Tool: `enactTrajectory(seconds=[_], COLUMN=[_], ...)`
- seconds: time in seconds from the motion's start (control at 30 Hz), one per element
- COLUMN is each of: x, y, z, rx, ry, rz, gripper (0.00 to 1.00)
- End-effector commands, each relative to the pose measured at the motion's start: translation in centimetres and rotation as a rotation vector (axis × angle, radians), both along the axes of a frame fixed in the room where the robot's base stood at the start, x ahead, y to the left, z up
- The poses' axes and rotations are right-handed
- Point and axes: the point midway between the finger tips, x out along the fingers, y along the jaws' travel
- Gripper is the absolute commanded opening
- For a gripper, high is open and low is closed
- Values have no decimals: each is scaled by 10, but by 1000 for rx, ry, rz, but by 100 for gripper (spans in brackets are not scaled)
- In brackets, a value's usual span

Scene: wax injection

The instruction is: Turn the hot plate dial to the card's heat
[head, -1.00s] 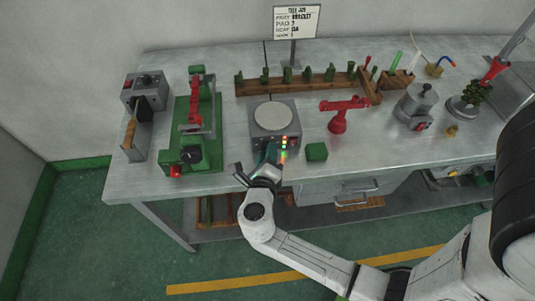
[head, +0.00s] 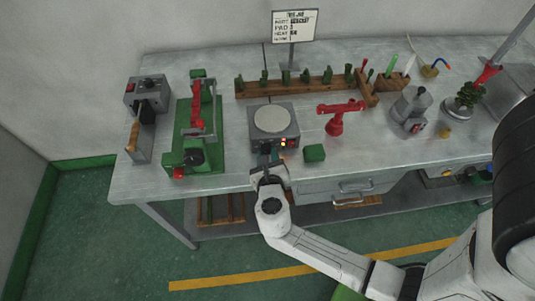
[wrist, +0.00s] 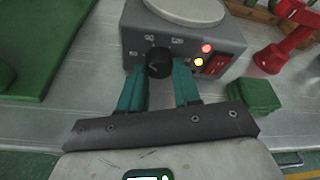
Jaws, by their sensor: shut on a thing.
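The grey hot plate (head: 262,140) with its round pale top stands at the bench's front edge. Its black dial (wrist: 159,62) is on the front face in the wrist view, with small printed marks around it that I cannot read surely. A red and a yellow light glow right of the dial, beside a red switch. My gripper (wrist: 160,80) has its teal fingers on either side of the dial, shut on it. In the head view my gripper (head: 268,160) hides the dial. The job card (head: 295,25) stands behind on a post; its heat line is too blurred to read.
A green block (head: 314,153) sits just right of the hot plate. A green press with a red arm (head: 195,130) stands to the left. A red clamp-like tool (head: 336,122) and a metal pot (head: 409,110) stand to the right. A wooden rack (head: 305,85) lies behind.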

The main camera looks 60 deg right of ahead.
Motion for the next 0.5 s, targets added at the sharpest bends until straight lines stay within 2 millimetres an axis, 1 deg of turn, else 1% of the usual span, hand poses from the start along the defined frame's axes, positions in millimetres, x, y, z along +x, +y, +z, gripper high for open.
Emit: enactTrajectory(seconds=[0.5], x=[-3], y=[-1], z=[-6], rx=[304], ry=[-386], rz=[3], gripper=[2])
